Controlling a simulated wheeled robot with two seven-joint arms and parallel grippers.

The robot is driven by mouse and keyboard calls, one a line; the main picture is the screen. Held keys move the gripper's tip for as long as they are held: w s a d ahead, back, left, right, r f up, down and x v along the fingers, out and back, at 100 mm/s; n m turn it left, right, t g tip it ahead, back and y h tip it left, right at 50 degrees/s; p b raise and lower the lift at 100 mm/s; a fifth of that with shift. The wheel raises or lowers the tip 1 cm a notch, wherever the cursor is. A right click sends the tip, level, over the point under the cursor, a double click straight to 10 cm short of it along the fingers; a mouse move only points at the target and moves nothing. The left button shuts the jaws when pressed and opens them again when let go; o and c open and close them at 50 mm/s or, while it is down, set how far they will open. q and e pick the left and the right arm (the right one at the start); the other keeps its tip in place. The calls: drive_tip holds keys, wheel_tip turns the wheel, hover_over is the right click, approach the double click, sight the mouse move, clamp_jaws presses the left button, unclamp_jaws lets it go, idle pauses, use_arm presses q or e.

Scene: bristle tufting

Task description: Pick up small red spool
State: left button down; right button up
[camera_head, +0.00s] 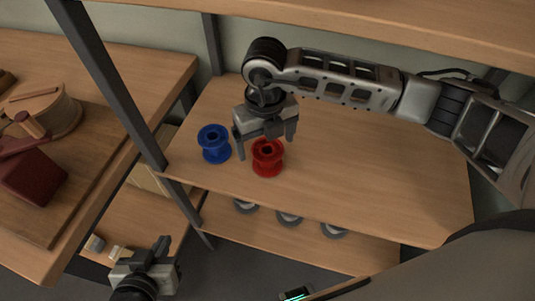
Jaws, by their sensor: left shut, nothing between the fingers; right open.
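A small red spool (267,160) stands upright on the wooden shelf board, near its front edge. A blue spool (214,146) stands upright to its left, with a small gap between them. My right gripper (265,143) reaches in from the right and points down, open, just above and behind the red spool. Its fingers show to the left and right of the spool's top; I cannot tell whether they touch it. My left gripper (159,249) is low at the bottom left, shut and empty, well away from both spools.
The shelf board (370,180) is bare right of the red spool. Dark shelf posts (118,95) rise at the left. A lower shelf (270,235) holds several grey round items. A wooden bench (90,185) at the left bears a dark red block (33,178) and wooden parts.

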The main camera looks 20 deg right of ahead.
sight(267, 151)
drive_tip(key=f, duration=0.4)
drive_tip(key=shift+w+d+f, duration=0.25)
drive_tip(key=shift+f, duration=0.05)
drive_tip(key=shift+c, duration=0.2)
drive_tip(key=c, duration=1.1)
drive_tip(key=shift+o, duration=0.2)
drive_tip(key=shift+r, duration=0.1)
